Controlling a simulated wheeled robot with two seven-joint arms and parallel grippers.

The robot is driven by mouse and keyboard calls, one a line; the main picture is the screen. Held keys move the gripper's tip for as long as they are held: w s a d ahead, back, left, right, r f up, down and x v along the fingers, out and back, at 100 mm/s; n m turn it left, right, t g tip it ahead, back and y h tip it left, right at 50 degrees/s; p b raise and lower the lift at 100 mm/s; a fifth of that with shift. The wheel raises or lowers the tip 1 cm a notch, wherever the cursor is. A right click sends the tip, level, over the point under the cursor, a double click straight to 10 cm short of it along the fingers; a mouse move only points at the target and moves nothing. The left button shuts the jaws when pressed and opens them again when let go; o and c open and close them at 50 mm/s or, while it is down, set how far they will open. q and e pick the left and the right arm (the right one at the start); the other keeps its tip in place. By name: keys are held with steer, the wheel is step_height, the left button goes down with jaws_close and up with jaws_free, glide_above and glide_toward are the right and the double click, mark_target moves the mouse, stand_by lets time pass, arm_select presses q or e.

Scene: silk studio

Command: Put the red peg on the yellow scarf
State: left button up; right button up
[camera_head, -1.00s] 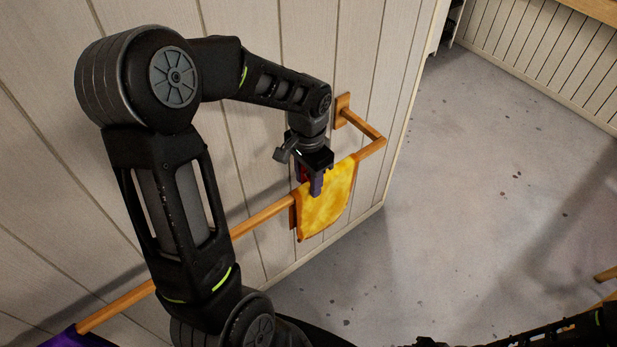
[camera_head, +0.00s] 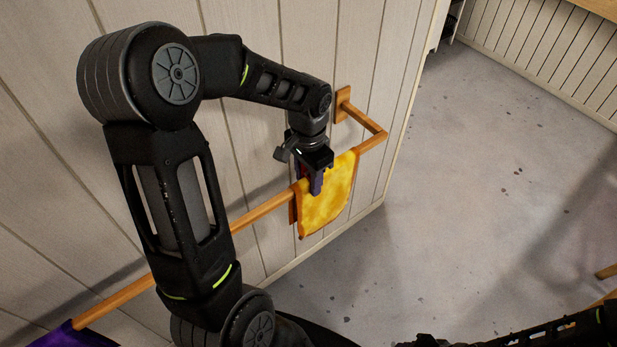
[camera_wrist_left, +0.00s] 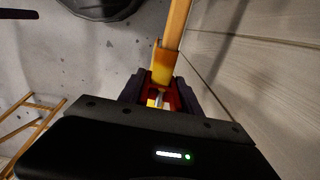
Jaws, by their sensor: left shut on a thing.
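The yellow scarf (camera_head: 335,208) hangs folded over the wooden rail in the head view, towards its right end. My left gripper (camera_head: 316,184) points down at the scarf's left part, right by the rail. In the left wrist view my left gripper (camera_wrist_left: 160,97) is shut on the red peg (camera_wrist_left: 174,96), which shows between its dark fingers. The peg is at the rail, by the scarf's edge (camera_wrist_left: 163,66). The fingers hide much of it, and I cannot tell how far it sits on the cloth. My right gripper cannot be made out.
The wooden rail (camera_head: 262,212) runs along a pale panelled wall (camera_head: 262,130), with a bracket (camera_head: 343,104) at its right end. A purple cloth (camera_head: 72,337) hangs at its lower left. The grey floor (camera_head: 470,200) to the right is open.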

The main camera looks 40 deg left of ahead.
arm_select(q)
steer(key=shift+f, duration=0.3)
stand_by(0.5)
steer(key=o, duration=1.4)
step_height(320, 180, up, 8)
steer(key=shift+f+b, duration=0.1)
steer(key=shift+b, duration=0.4)
